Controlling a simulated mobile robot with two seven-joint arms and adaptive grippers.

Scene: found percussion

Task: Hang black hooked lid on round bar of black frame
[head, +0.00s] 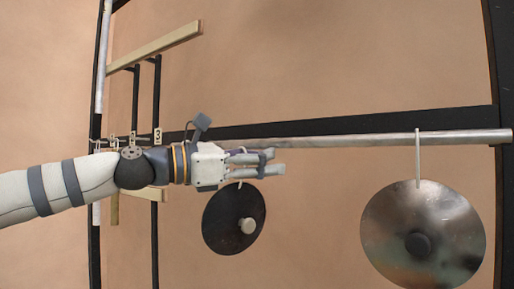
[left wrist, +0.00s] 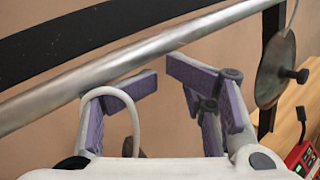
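The black hooked lid (head: 222,228), a dark round disc with a pale knob, hangs below my left gripper (head: 282,162) in the head view. Its pale hook (left wrist: 108,92) arches beside the left finger in the left wrist view and seems to loop over it. My left gripper (left wrist: 160,76) is open, its purple-padded fingers apart. The round bar (head: 350,141) of the black frame (head: 420,119) runs just behind and above the fingers; it also crosses the left wrist view (left wrist: 120,60). The hook's top appears beside the bar's lower edge; I cannot tell whether they touch. My right gripper is out of view.
A larger shiny metal lid (head: 440,215) hangs from the bar's right part by a pale hook. Bar space between the two lids is clear. Wooden strips (head: 160,43) and dark posts stand at left. A red box (left wrist: 302,157) lies at the left wrist view's right.

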